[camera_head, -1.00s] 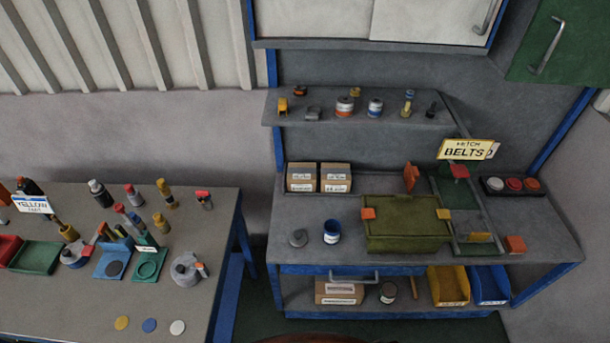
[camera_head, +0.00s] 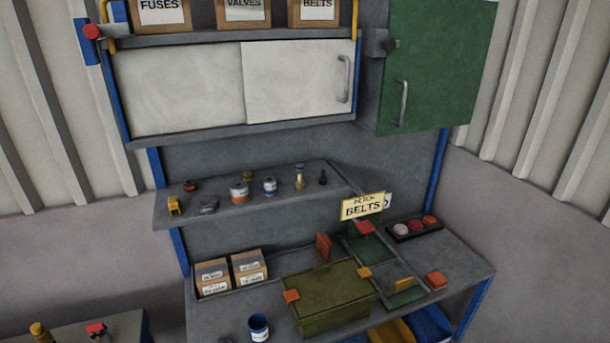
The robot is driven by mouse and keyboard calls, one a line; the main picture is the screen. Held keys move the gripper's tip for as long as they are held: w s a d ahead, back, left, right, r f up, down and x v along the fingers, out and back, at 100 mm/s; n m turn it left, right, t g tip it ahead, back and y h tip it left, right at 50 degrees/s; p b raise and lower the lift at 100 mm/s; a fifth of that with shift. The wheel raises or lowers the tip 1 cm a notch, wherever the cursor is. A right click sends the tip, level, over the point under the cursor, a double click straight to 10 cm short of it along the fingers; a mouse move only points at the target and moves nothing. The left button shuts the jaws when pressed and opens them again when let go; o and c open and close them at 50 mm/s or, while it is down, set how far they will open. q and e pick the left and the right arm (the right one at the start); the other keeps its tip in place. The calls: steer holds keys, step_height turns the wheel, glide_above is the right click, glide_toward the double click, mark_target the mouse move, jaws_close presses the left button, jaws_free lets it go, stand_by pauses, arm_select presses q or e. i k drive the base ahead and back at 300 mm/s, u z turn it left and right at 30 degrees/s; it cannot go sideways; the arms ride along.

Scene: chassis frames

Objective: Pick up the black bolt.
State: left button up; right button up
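A small dark upright piece that looks like the black bolt (camera_head: 323,177) stands near the right end of the middle shelf (camera_head: 225,216). It is too small to make out its details. A brass-coloured piece with a blue top (camera_head: 299,178) stands just to its left. Neither of my grippers is in view.
The shelf also holds a blue-labelled can (camera_head: 270,186), an orange-labelled can (camera_head: 239,192) and a yellow piece (camera_head: 174,205). Below, the workbench (camera_head: 455,262) bears a green box (camera_head: 330,297), cartons (camera_head: 249,267) and a BELTS sign (camera_head: 362,206). A green cabinet door (camera_head: 435,70) is at upper right.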

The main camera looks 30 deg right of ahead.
mark_target(323, 179)
steer(key=z, duration=1.05)
